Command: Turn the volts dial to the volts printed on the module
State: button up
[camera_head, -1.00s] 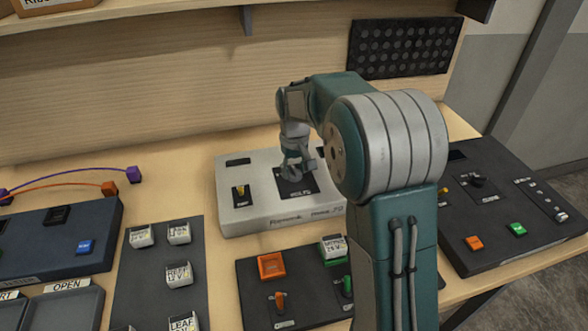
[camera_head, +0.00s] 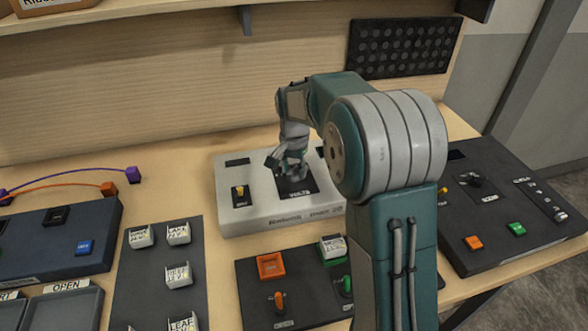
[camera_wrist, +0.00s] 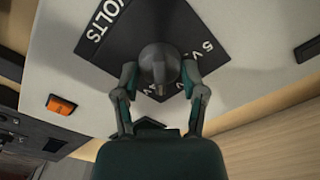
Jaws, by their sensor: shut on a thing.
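The volts dial (camera_wrist: 159,62) is a dark grey round knob on a black plate (camera_wrist: 105,50) marked VOLTS, with volt marks such as "5 V" beside it. The plate is on the light grey console (camera_head: 240,217). My gripper (camera_wrist: 160,82) has its two fingers on opposite sides of the dial, shut on it. In the head view my gripper (camera_head: 288,167) hides the dial. A white module (camera_head: 332,247) with small print stands in the dark panel in front, partly behind my arm; its print is too small to read surely.
An orange-yellow switch (camera_head: 240,195) sits on the console's left. Several white modules lie on a dark mat (camera_head: 150,290) at the left. A dark console (camera_head: 500,245) with orange and green buttons stands at the right.

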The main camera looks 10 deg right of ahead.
aim_at(292, 169)
jog(key=shift+s+f+m, duration=0.1)
jog(key=shift+f+m, duration=0.1)
jog(key=shift+m, duration=1.4)
jog(key=shift+a, duration=0.1)
jog(key=o, duration=1.1)
jog(key=shift+o, duration=0.2)
jog(key=shift+r, duration=0.15)
notch_tip(292, 169, up, 12)
jog(key=shift+w, duration=0.2)
